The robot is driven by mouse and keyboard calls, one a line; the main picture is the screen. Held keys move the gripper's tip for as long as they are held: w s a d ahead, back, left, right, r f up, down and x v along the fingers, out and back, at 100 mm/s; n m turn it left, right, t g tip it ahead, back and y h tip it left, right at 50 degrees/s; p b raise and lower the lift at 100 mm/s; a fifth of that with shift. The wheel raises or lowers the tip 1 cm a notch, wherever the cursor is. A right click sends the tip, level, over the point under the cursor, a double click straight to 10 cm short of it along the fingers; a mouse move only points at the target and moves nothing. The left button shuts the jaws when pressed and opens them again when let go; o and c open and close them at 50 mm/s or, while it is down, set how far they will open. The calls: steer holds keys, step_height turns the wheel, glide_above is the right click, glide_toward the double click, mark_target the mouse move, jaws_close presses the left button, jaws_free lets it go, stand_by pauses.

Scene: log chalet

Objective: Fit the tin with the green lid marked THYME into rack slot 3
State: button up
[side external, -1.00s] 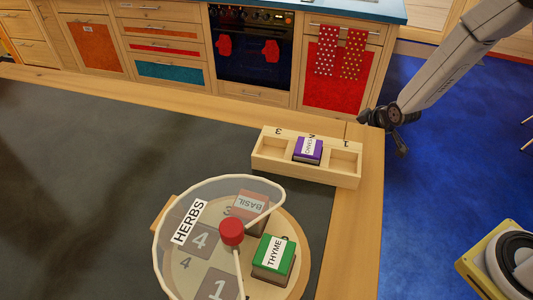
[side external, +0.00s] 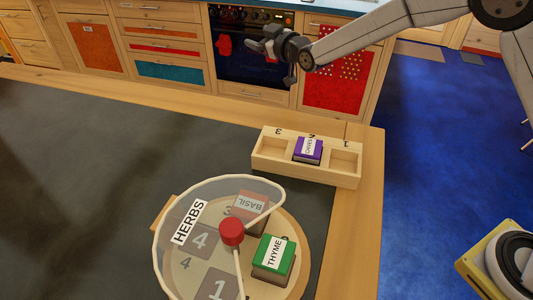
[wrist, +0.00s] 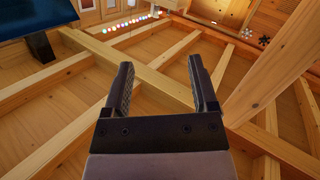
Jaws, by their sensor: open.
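The tin with the green lid marked THYME (side external: 273,258) sits upright on the round wooden turntable (side external: 297,226), in the opening of its clear HERBS cover (side external: 190,223). The wooden rack (side external: 270,165) stands behind it with slots marked 3, 2 and 1 from left to right. Slot 3 (side external: 273,147) at the left is empty. A tin with a purple lid (side external: 308,149) fills slot 2, and slot 1 is empty. My gripper (side external: 268,42) is high above and behind the rack, far from the tins. In the wrist view my gripper (wrist: 160,85) is open and empty, facing the wooden ceiling.
A tin with a red lid marked BASIL (side external: 250,204) stands under the clear cover. The cover has a red knob (side external: 231,231) at its middle. The dark table top (side external: 100,180) is clear to the left. Cabinets and an oven (side external: 240,75) stand behind.

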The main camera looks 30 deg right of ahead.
steer(key=s+a+m+g+y, duration=0.1)
steer(key=s+a+m+g, duration=0.15)
steer(key=a, duration=0.35)
steer(key=s+a+m+g+y, duration=0.1)
steer(key=s+a+g, duration=0.1)
steer(key=s+a, duration=0.3)
steer(key=r+m+g+h, duration=0.1)
steer(key=m+g+h, duration=0.1)
steer(key=m+g, duration=0.65)
glide_above(277, 246)
steer(key=w+a, duration=0.2)
steer(key=w, duration=1)
steer(key=shift+w+r+g, duration=0.1)
steer(key=shift+w+g, duration=0.05)
steer(key=shift+g, duration=0.25)
steer(key=s+r+m+g+h, duration=0.1)
steer(key=s, duration=0.3)
steer(key=s+d+r+m+h, duration=0.1)
steer(key=s, duration=0.3)
steer(key=s+d+m+g+h, duration=0.1)
steer(key=s, duration=0.3)
steer(key=shift+r+g, duration=0.3)
steer(key=shift+r, duration=0.1)
steer(key=shift+f, duration=1.35)
steer(key=shift+f, duration=0.1)
steer(key=shift+s+f, duration=0.15)
steer(key=shift+f, duration=2.35)
steer(key=shift+c, duration=0.2)
